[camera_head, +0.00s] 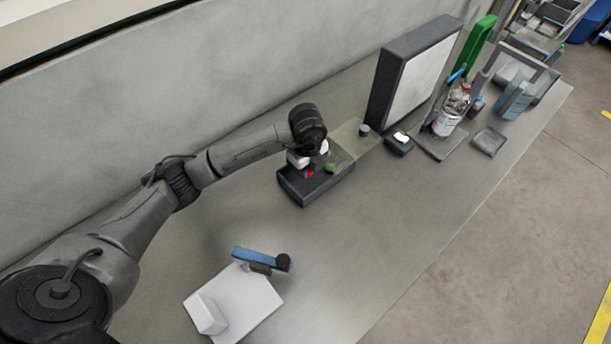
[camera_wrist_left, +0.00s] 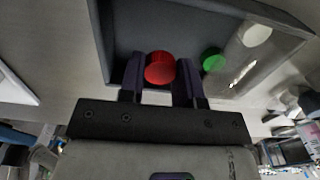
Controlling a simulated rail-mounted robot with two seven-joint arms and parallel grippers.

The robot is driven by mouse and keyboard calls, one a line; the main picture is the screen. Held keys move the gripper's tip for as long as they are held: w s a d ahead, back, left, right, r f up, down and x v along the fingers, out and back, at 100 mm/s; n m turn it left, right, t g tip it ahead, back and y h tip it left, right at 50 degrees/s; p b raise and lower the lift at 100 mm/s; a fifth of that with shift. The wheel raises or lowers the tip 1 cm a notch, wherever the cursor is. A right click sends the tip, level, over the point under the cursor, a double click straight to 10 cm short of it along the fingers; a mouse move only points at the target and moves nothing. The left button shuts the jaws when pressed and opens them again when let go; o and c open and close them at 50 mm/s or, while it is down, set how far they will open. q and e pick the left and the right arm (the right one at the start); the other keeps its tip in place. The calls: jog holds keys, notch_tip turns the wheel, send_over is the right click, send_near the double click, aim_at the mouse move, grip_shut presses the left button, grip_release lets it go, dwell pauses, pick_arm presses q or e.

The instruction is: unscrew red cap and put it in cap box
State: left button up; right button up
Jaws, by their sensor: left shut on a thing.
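The red cap (camera_wrist_left: 160,68) is between the two fingers of my left gripper (camera_wrist_left: 160,80) in the left wrist view. A bit of the red cap also shows in the head view (camera_head: 310,173), under the wrist. My left gripper (camera_head: 311,163) is shut on the red cap. It is over the dark open box (camera_head: 305,197), seemingly the cap box; it also shows in the left wrist view (camera_wrist_left: 103,40). I cannot tell whether the cap touches the box floor. A green cap (camera_wrist_left: 213,60) lies beside the red cap, to its right. My right gripper is not in view.
A dark-framed upright panel (camera_head: 405,85) and a bottle (camera_head: 447,118) on a stand are farther right. A small dark block (camera_head: 398,147) stands before the panel. A white plate with a blue bar (camera_head: 255,262) is at the front. The table between is clear.

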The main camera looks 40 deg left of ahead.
pick_arm(q)
jog(key=shift+s+a+f, duration=0.15)
jog(key=shift+f, duration=0.05)
jog(key=shift+f+b, duration=0.4)
jog(key=shift+f, duration=1.5)
jog(key=shift+f, duration=0.15)
jog(key=o, duration=1)
notch_tip(320, 180, up, 12)
jog(key=shift+r+p, duration=0.15)
jog(key=shift+p, duration=0.85)
